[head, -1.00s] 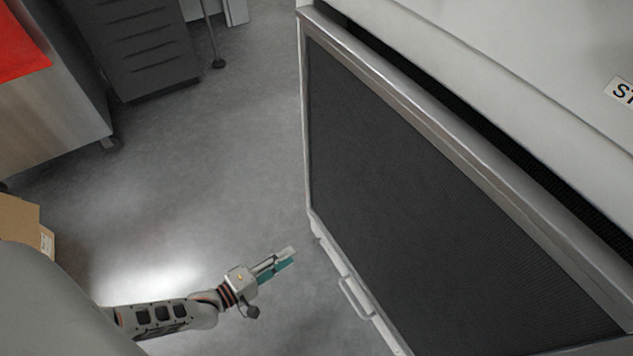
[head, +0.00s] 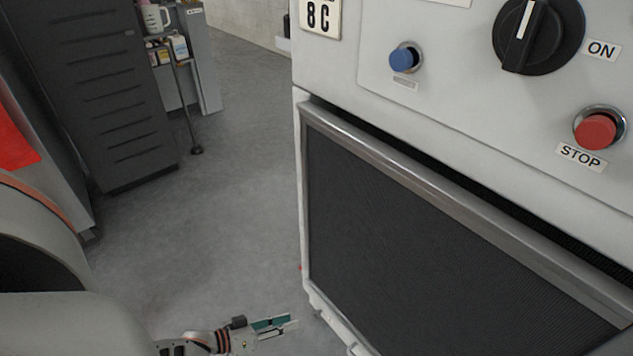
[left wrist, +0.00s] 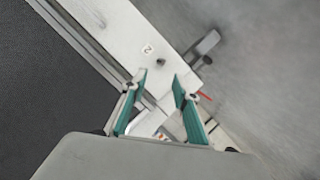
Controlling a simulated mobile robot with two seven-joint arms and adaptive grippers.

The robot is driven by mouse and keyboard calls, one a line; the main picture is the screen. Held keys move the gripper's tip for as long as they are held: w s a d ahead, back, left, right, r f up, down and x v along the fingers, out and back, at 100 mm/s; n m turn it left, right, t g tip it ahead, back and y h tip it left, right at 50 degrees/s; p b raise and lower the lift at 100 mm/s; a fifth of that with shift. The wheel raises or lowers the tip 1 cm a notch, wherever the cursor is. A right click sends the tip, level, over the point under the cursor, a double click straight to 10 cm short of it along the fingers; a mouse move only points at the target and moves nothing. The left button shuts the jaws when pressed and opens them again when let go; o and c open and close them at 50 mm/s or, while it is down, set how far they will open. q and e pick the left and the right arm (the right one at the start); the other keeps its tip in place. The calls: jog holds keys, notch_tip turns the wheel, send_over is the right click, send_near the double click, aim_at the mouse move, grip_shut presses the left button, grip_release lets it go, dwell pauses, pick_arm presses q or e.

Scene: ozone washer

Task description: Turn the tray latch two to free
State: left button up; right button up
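In the left wrist view, a white frame strip (left wrist: 112,25) carries a label "2" (left wrist: 147,48). A small dark round spot (left wrist: 160,62) lies just below the label. A grey lever-like piece (left wrist: 206,44), probably latch two, sticks out from the strip's right edge. My left gripper (left wrist: 161,78) has its two teal fingers apart, with nothing visible between the tips. The tips point toward the strip, short of the label and lever; contact cannot be told. In the head view, my left gripper (head: 292,321) is low, left of the washer front. My right gripper is out of view.
The washer's dark mesh panel (head: 430,260) fills the right. Above it are a blue button (head: 405,57), a black knob (head: 538,32) and a red STOP button (head: 596,130). A dark drawer cabinet (head: 100,90) stands at the back left. The grey floor (head: 215,220) between is clear.

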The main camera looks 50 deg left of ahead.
aim_at(314, 314)
pick_arm(q)
jog(key=b+x, duration=0.2)
jog(key=x, duration=0.5)
jog(key=shift+w+d+f, duration=0.1)
jog(key=shift+w+f, duration=0.15)
jog(key=shift+w, duration=0.05)
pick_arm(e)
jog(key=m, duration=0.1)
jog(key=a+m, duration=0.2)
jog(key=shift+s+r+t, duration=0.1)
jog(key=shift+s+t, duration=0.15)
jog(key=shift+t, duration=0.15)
pick_arm(q)
grip_shut()
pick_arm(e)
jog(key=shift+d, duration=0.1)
